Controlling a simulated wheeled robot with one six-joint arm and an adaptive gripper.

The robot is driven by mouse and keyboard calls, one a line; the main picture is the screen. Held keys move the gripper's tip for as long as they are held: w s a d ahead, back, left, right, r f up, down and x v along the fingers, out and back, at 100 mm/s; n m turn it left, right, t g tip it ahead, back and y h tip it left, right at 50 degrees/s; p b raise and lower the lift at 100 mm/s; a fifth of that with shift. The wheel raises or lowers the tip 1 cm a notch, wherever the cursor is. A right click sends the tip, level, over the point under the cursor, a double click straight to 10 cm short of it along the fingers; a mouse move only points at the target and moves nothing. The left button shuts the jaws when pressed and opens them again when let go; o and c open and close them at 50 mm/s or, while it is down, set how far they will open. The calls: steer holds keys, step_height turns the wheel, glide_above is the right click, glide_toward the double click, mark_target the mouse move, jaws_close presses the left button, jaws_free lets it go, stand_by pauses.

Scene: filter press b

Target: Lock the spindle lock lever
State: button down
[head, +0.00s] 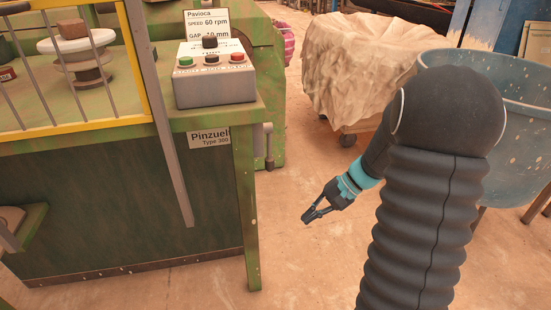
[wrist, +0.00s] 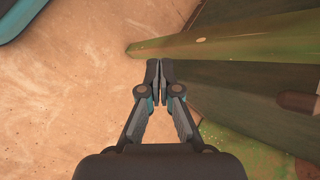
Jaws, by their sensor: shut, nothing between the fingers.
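My gripper (head: 306,218) is shut and empty, held over the bare floor to the right of the green machine. In the wrist view its fingertips (wrist: 159,64) meet, with the green machine frame (wrist: 220,42) beyond and to their right. No part is clearly marked as the spindle lock lever. A short grey rod-like fitting (head: 269,146) hangs at the machine's right side and may be it, but I cannot tell. A long grey bar (head: 175,165) slants down the machine's front. A brown rounded end (wrist: 298,102) shows at the wrist view's right edge.
A control box (head: 216,88) with green, black and red buttons sits on the machine's corner. A yellow-framed guard (head: 100,128) stands at left. A covered cart (head: 352,75) and a blue bin (head: 515,95) stand behind. The floor (head: 300,265) around my gripper is clear.

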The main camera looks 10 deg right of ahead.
steer(key=w+d+m+t+y, duration=0.1)
steer(key=w+d+t+y, duration=0.25)
steer(key=w, duration=0.65)
steer(key=w+r+n+t+y, duration=0.3)
steer(key=w+r+t, duration=0.1)
steer(key=r, duration=0.4)
steer(key=shift+w+d, duration=0.35)
steer(key=shift+w, duration=0.35)
steer(key=shift+y, duration=0.25)
steer(key=a, duration=0.9)
steer(key=shift+w+a, duration=0.25)
steer(key=shift+w, duration=0.1)
steer(key=shift+p, duration=0.3)
